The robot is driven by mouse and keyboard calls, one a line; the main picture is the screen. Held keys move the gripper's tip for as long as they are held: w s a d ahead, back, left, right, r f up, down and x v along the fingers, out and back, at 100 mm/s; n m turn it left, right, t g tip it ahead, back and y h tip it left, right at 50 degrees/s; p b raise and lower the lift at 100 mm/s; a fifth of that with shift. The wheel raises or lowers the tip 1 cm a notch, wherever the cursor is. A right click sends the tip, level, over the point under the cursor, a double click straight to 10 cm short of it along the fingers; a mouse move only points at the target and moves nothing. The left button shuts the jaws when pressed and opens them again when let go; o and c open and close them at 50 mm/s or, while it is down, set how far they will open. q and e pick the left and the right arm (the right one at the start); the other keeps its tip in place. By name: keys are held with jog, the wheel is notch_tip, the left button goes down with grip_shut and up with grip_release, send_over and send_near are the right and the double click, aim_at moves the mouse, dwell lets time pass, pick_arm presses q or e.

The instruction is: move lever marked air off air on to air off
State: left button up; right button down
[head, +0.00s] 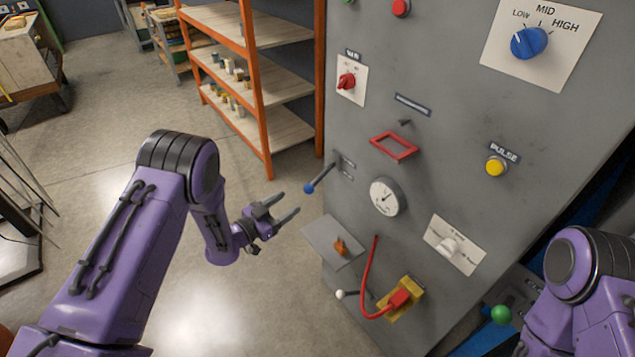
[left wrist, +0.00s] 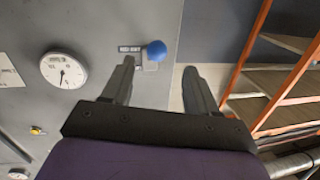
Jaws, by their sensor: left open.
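A lever with a blue ball knob (head: 310,188) sticks out from the left edge of the grey panel. Two small dark labels beside its pivot are too small to read. In the head view its rod slants down and left from the pivot. My left gripper (head: 290,204) is open and empty, a little below and left of the knob, with a gap between them. In the left wrist view the blue knob (left wrist: 155,50) shows just beyond the fingertips, between them and nearer the left finger. My right arm shows at the right edge; its gripper is out of view.
The grey panel (head: 440,130) carries a gauge (head: 384,197), a red frame (head: 394,147), a white-knobbed lever (head: 341,294) and a red cable (head: 367,280). An orange rack (head: 256,110) stands behind.

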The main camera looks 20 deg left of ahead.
aim_at(311, 184)
pick_arm(q)
jog(key=shift+m+h, duration=0.5)
jog(key=shift+m, duration=0.2)
jog(key=x, duration=0.4)
jog(key=r+x, duration=0.1)
jog(key=x, duration=0.2)
jog(key=p+x, duration=0.1)
jog(key=x, duration=0.3)
jog(key=shift+w+d+r, duration=0.2)
jog(key=shift+w+d, duration=0.05)
jog(key=shift+r, duration=0.1)
grip_shut()
